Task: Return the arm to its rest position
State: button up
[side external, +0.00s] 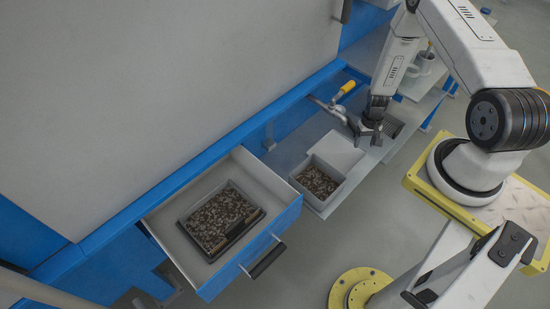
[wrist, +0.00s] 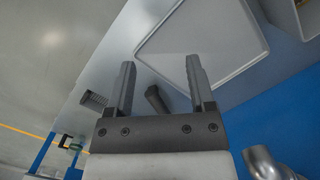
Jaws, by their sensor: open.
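My gripper (side external: 366,133) is above the grey shelf, near the yellow-handled valve, in the side external view. In the wrist view my gripper (wrist: 160,85) has its two fingers wide apart with nothing held between them. Below the fingers in that view are a pale square plate (wrist: 205,35) and a small dark piece (wrist: 156,100) that I cannot identify. My arm reaches in from the right side of the side external view.
A blue-fronted drawer (side external: 285,222) stands open with a dark tray (side external: 210,258) of granules. A grey bin (side external: 338,178) of granules sits on the shelf. The yellow valve handle (side external: 347,87) and pipe are close to my gripper. A mug (side external: 424,61) stands behind.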

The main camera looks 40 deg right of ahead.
jog(key=w+a+r+n, duration=0.1)
jog(key=w+a+r, duration=0.1)
jog(key=a+r, duration=0.35)
jog(key=w+a+r+n+t+h, duration=0.1)
jog(key=w+a+r, duration=0.15)
jog(key=r, duration=0.65)
jog(key=w+a+r+n, duration=0.1)
jog(key=w+a+r, duration=0.15)
jog(key=r, duration=0.45)
jog(key=s+a+r+n+t, duration=0.1)
jog(key=s+a+r+n, duration=0.1)
jog(key=a+r, duration=0.4)
jog(key=s+a+r+n+t, duration=0.1)
jog(key=s+a+r+n, duration=0.1)
jog(key=a+r, duration=0.4)
jog(key=shift+s+r+n+t, duration=0.3)
jog(key=shift+s+r+n, duration=0.1)
jog(key=shift+s+r, duration=0.5)
jog(key=shift+w, duration=0.1)
jog(key=shift+o, duration=0.4)
jog(key=shift+f, duration=0.1)
